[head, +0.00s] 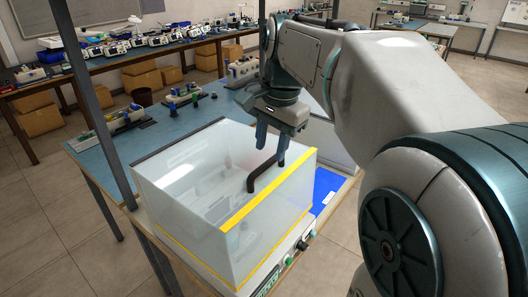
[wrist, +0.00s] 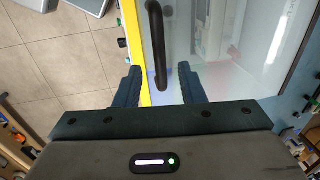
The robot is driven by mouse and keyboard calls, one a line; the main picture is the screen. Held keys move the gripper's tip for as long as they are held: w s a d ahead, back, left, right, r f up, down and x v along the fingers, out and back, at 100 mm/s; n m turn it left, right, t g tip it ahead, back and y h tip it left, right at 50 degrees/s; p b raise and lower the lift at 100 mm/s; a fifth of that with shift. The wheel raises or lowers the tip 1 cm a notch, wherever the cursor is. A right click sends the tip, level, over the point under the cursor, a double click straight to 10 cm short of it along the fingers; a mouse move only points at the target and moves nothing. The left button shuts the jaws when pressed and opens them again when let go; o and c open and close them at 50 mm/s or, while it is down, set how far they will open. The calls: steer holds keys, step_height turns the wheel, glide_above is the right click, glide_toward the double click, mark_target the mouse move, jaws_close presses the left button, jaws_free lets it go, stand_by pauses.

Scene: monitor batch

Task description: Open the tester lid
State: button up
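The tester (head: 205,205) is a clear-walled box with a see-through lid (head: 190,160) that lies closed on top. A yellow strip (head: 268,190) runs along the lid's edge. A black bar handle (head: 266,173) stands on the lid close to that strip. My gripper (head: 272,147) is over the lid at the handle's far end, its blue fingers pointing down and apart. In the wrist view the handle (wrist: 155,45) runs from the top edge down to between the open fingers (wrist: 160,85). I cannot tell whether the fingers touch the handle.
The tester stands on a blue-topped table (head: 98,160) with small devices (head: 183,96) behind it. A dark post (head: 92,95) rises at the left. A blue mat (head: 326,185) lies to the tester's right. Knobs (head: 302,245) sit on its front base.

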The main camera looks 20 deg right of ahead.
mark_target(269, 161)
steer(key=shift+w+a+f, duration=0.1)
steer(key=shift+f, duration=0.75)
steer(key=shift+w+a+f, duration=0.1)
steer(key=shift+f, duration=0.7)
steer(key=shift+d, duration=0.1)
